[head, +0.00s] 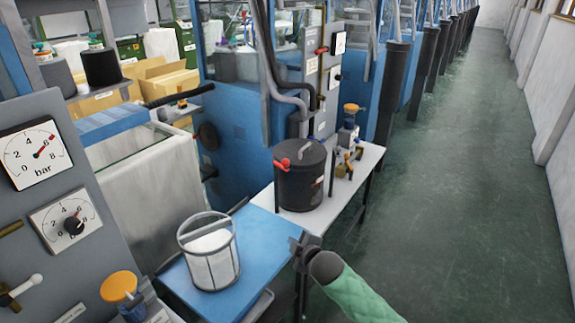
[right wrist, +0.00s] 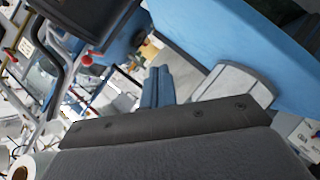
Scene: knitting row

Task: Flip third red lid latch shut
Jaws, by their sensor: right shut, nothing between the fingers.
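A dark round pot with a lid (head: 303,178) stands on the white bench, in the middle of the head view. A red latch (head: 282,163) sticks out at the left of its lid rim. I cannot tell which latch in order this is, and other latches around the rim are not clearly visible. A red-ended part (right wrist: 87,60) also shows in the right wrist view beside a dark rounded shape. My right gripper (head: 300,245) is shut and empty, in front of the pot and below it in the head view, apart from it. My left gripper is not in view.
A wire basket with white contents (head: 209,258) stands on a blue tabletop (head: 262,240) left of my right gripper. Brass fittings and an orange-topped valve (head: 351,108) sit behind the pot on the white bench (head: 368,158). A gauge panel (head: 85,185) stands left. The right aisle (head: 460,190) is clear.

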